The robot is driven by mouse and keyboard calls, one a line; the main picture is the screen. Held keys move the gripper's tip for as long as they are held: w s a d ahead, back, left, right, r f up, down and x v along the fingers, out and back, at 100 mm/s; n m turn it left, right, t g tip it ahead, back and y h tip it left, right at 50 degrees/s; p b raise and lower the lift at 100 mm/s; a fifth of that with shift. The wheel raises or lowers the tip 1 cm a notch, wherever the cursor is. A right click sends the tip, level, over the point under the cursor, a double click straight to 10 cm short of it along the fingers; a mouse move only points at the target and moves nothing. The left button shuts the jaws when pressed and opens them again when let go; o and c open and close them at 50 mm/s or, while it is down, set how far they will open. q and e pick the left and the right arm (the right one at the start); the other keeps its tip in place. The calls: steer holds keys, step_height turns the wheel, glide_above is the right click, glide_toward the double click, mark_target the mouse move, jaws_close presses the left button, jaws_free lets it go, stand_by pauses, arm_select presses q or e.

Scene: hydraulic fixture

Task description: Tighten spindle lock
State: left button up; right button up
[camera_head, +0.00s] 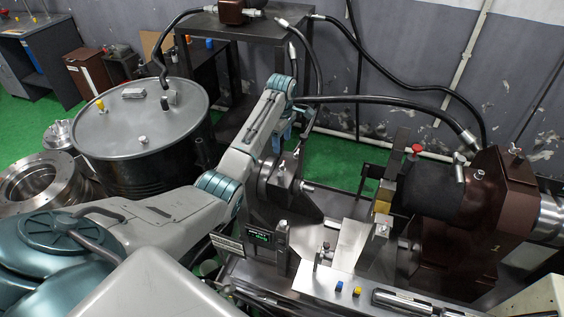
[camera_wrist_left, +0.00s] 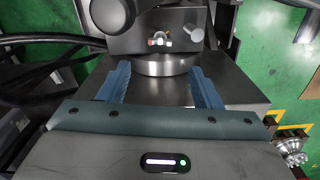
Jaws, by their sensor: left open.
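My left gripper (camera_head: 283,132) shows at the end of the arm from the left, above the left part of the fixture. Its two blue fingers are apart and empty in the left wrist view (camera_wrist_left: 160,86). Ahead of the fingers there is a dark metal block (camera_wrist_left: 158,32) with a silver round collar (camera_wrist_left: 167,63) under it. A grey knob (camera_wrist_left: 193,33) and a black rounded end (camera_wrist_left: 112,14) stick out from it. The fixture (camera_head: 340,245) has a dark upright block (camera_head: 285,187) with a short silver shaft. I cannot tell which part is the spindle lock. My right gripper is not in view.
Black hoses (camera_head: 390,99) run behind the fixture to a dark table (camera_head: 265,35). A black drum (camera_head: 140,125) stands at the left. Green floor shows behind the fixture.

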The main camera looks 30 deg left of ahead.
mark_target(282, 167)
arm_select(q)
step_height(282, 167, down, 10)
steer(key=shift+f+p, duration=0.25)
steer(key=shift+p, duration=1)
steer(key=c, duration=1)
